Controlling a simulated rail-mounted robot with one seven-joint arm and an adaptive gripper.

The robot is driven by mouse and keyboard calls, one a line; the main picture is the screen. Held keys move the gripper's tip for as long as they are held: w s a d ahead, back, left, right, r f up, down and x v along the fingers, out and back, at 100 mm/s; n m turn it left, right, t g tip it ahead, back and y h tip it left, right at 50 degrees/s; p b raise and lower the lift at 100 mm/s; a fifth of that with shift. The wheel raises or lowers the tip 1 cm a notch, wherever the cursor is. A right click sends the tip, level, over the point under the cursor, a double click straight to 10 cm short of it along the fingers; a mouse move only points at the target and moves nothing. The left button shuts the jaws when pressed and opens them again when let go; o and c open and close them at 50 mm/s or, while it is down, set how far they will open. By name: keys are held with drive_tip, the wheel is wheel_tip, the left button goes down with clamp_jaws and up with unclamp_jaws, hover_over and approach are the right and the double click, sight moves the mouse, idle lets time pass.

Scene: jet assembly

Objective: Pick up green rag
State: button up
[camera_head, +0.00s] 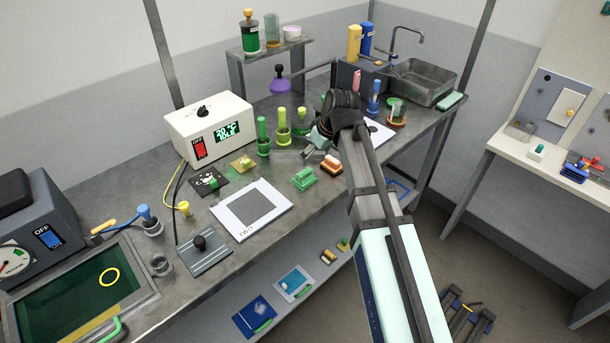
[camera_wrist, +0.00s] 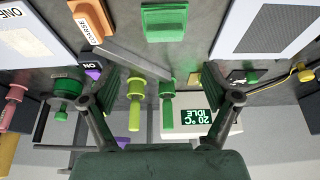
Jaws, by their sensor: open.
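A flat pale-green piece (camera_head: 450,101), which may be the green rag, lies at the right edge of the bench by the sink. A darker green block-like item (camera_head: 304,178) lies near the front bench edge; it also shows at the top of the wrist view (camera_wrist: 166,20). I cannot tell for sure which is the rag. My gripper (camera_head: 309,150) is over the middle of the bench, left of the pale piece and behind the green block. In the wrist view its fingers (camera_wrist: 162,80) are spread apart with nothing held between them.
Green and yellow-green upright tools (camera_head: 283,127) stand near my gripper. An orange block marked COARSE (camera_wrist: 92,18) lies beside the green block. A white temperature box (camera_head: 208,128) stands left, and a metal sink (camera_head: 418,82) right. A white framed plate (camera_head: 251,209) lies in front.

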sight(305, 172)
drive_tip(key=p+x, duration=0.1)
drive_tip(key=x, duration=0.4)
drive_tip(key=shift+f, duration=0.25)
drive_tip(key=shift+s+a+p+x, duration=0.15)
drive_tip(key=shift+p+x, duration=0.5)
drive_tip(key=shift+x, duration=0.65)
drive_tip(key=shift+s+a+p+x, duration=0.1)
drive_tip(key=shift+p+x, duration=0.55)
drive_tip(key=shift+x, duration=0.65)
drive_tip(key=shift+r, duration=0.1)
drive_tip(key=c, duration=1.2)
